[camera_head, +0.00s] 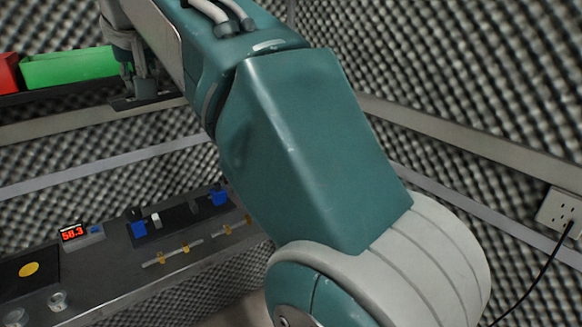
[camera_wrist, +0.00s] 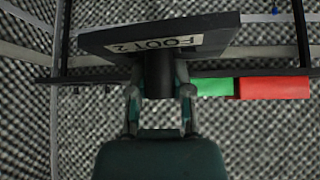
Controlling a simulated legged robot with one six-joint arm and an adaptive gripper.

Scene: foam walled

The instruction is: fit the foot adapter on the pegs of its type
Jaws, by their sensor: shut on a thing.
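The foot adapter (camera_wrist: 120,38) is a dark flat plate with a short black stem and a pale label reading "FOOT 2" in the wrist view. My gripper (camera_wrist: 160,88) is shut on its stem. In the head view the adapter (camera_head: 147,103) hangs plate-down under my gripper (camera_head: 143,80), at the upper left, in front of the shelf. It is in the air, apart from the bench. I cannot tell which fittings on the bench are the adapter's pegs; blue blocks (camera_head: 139,230) and small yellow pieces (camera_head: 160,258) show there.
A grey bench (camera_head: 110,277) runs along the lower left, with a red display reading 58.3 (camera_head: 72,234) and a yellow disc on a black pad (camera_head: 29,269). A green bin (camera_head: 70,68) and red bin (camera_head: 8,72) stand on a shelf. Foam walls surround; a socket (camera_head: 560,211) is at right.

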